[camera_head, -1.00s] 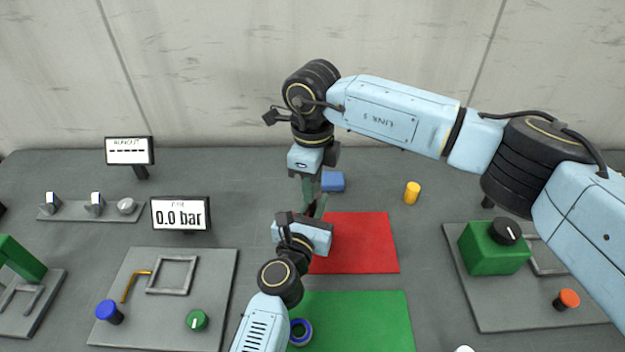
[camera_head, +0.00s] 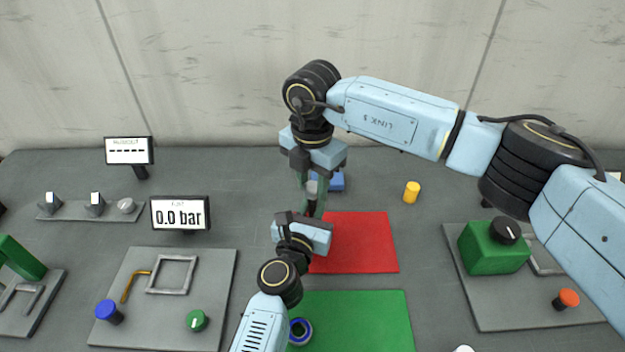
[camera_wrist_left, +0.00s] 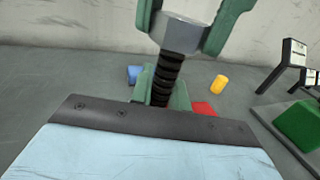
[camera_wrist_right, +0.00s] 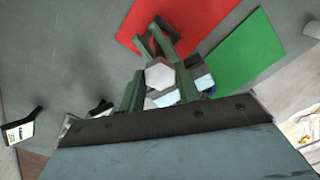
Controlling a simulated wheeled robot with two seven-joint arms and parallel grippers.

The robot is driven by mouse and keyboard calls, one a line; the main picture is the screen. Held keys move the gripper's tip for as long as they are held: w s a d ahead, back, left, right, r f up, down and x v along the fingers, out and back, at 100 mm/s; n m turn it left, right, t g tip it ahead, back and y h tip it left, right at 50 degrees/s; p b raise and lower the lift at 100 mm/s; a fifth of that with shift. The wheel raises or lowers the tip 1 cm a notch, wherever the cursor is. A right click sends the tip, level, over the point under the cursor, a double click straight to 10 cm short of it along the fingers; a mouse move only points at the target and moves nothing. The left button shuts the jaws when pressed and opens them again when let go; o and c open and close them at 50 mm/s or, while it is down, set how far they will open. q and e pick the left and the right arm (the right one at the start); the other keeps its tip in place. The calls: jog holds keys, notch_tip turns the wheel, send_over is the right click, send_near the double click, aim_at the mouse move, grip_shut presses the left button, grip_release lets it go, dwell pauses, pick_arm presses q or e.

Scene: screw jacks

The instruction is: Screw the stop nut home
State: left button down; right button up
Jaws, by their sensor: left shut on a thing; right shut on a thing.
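The stop nut is a grey hexagonal piece (camera_wrist_left: 182,34) at the top of a black threaded rod (camera_wrist_left: 166,78). My right gripper (camera_head: 312,190) comes from above, its green fingers shut on opposite sides of the nut. In the right wrist view the nut's plain hexagonal face (camera_wrist_right: 160,77) shows between those fingers. My left gripper (camera_wrist_left: 160,92) is below, shut around the lower part of the rod, which stands roughly upright in the left wrist view. Black thread shows between nut and left gripper. The rod's lower end is hidden.
A red mat (camera_head: 362,245) and a green mat (camera_head: 370,315) with a blue ring (camera_head: 300,332) lie near the grippers. A blue block (camera_head: 336,182) and yellow cylinder (camera_head: 411,192) stand behind. A display (camera_head: 181,214) reads 0.0 bar. Fixture plates (camera_head: 225,275) flank the middle.

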jog(key=m, duration=1)
jog(key=shift+m, duration=0.4)
jog(key=o, duration=1.1)
jog(key=shift+o, duration=0.2)
jog(key=shift+r, duration=0.1)
notch_tip(320, 180, up, 12)
pick_arm(q)
jog(key=c, duration=1.3)
grip_release()
